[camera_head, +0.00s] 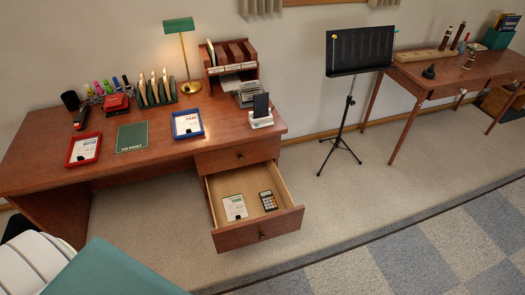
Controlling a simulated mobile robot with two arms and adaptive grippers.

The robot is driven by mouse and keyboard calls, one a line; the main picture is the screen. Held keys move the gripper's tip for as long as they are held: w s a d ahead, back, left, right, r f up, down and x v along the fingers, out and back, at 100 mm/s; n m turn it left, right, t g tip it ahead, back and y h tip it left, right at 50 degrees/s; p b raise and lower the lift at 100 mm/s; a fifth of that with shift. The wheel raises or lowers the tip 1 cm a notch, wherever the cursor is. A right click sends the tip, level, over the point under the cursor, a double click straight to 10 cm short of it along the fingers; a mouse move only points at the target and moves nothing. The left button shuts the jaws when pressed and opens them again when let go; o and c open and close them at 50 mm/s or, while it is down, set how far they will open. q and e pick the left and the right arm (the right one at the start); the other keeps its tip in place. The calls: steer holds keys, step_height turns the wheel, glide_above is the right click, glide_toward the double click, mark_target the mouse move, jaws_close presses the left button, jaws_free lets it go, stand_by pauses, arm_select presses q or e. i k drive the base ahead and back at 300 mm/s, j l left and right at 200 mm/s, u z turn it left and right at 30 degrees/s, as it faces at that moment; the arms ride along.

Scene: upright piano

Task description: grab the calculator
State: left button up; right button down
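The calculator (268,201) is small and dark with pale keys. It lies flat, keys up, in the open lower drawer (284,222) of the wooden desk (150,165). A white notepad (234,207) with red print lies to its left in the same drawer, apart from it. The drawer is pulled well out and its inside is open to view from above. Neither of my grippers shows in the head view.
A closed drawer (238,157) sits directly above the open one. The desk top carries a green lamp (180,27), trays and a letter rack. A music stand (357,55) stands right of the desk. Carpet right of the drawer is clear. A teal surface (115,270) fills the lower left.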

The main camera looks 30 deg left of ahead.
mark_target(269, 202)
steer(key=u, duration=0.9)
